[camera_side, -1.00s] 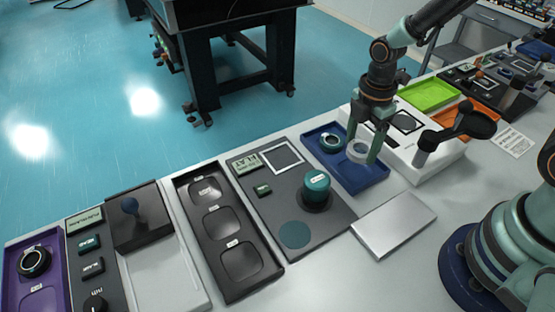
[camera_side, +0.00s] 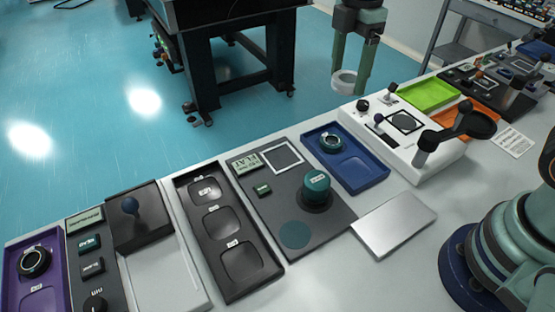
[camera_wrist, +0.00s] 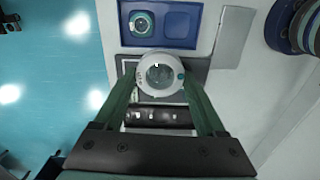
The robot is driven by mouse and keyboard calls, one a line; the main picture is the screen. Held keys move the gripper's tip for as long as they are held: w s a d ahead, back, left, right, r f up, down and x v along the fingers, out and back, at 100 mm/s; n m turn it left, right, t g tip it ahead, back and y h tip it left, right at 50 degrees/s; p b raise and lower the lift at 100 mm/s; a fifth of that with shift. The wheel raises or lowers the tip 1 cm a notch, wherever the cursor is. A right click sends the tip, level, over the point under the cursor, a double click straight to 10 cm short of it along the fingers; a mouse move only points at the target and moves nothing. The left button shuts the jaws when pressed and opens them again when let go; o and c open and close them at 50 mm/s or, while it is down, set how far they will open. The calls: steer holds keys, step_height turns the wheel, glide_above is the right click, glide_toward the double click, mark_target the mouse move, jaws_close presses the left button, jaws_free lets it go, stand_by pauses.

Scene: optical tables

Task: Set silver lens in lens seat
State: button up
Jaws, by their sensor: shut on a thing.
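My gripper (camera_side: 352,82) is raised high, beyond the back edge of the table in the side view. It is shut on the silver lens (camera_side: 342,87), a pale ring with clear glass. In the wrist view the silver lens (camera_wrist: 161,74) sits between the two green fingers and covers part of the dark board. The blue tray (camera_side: 369,184) has one empty recess and one recess holding a dark-rimmed lens (camera_side: 331,142). I cannot tell which fixture is the lens seat.
The dark board (camera_side: 268,213) carries a teal knob (camera_side: 317,187) and a white square frame (camera_side: 283,158). A black tray (camera_side: 240,291) with several recesses lies left of it. A white device (camera_side: 440,160) with upright black parts stands right of the blue tray. A silver plate (camera_side: 394,224) lies in front.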

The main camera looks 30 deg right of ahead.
steer(key=m, duration=0.1)
glide_above(281, 158)
step_height(281, 158, down, 20)
steer(key=shift+f, duration=0.1)
stand_by(0.3)
steer(key=o, duration=1.4)
steer(key=shift+c, duration=0.2)
